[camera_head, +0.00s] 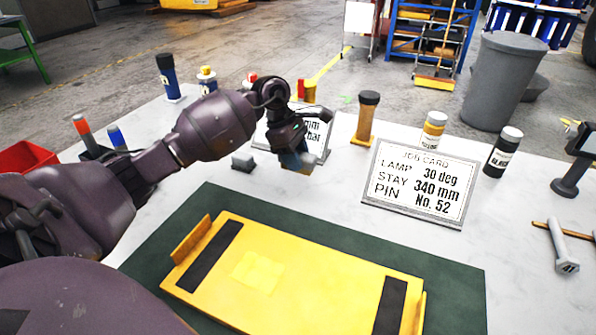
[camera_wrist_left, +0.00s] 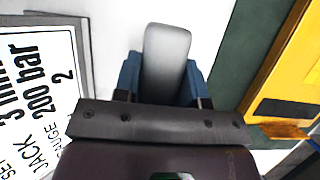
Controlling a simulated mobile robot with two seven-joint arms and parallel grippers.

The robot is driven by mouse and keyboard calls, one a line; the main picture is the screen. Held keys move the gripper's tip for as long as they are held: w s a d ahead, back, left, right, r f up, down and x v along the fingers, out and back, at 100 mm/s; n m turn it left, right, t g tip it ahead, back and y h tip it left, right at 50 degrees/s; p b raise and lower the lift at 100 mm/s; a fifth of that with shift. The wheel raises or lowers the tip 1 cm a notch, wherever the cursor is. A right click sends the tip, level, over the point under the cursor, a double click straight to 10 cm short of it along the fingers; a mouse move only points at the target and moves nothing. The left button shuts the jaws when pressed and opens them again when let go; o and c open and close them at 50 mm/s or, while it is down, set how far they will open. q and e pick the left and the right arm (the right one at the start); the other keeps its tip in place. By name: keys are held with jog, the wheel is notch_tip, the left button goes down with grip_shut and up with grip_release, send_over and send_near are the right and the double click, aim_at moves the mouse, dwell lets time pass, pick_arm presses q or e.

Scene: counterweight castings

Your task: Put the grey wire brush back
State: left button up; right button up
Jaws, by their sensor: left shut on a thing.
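My left gripper (camera_head: 295,158) is over the white table, behind the green mat and in front of the leaning instruction sign. Its blue fingers (camera_wrist_left: 160,85) are shut on a grey, round-ended piece (camera_wrist_left: 166,58), which I take to be the grey wire brush. A small tan part shows under the fingers in the head view; the rest of the held piece is hidden by the gripper there. My right gripper is not in view.
A yellow plate (camera_head: 300,268) with black strips lies on the green mat (camera_head: 455,285). A job card (camera_head: 420,185) leans at right. The sign (camera_wrist_left: 38,85) stands close by the gripper.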

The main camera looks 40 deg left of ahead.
pick_arm(q)
jog(key=shift+f, duration=2.1)
jog(key=shift+f+b, duration=0.2)
jog(key=shift+b, duration=0.1)
jog(key=o, duration=0.9)
jog(key=shift+r, duration=0.3)
jog(key=p+v, duration=0.1)
jog(key=v, duration=1)
jog(key=shift+a+r, duration=0.15)
jog(key=shift+r, duration=0.2)
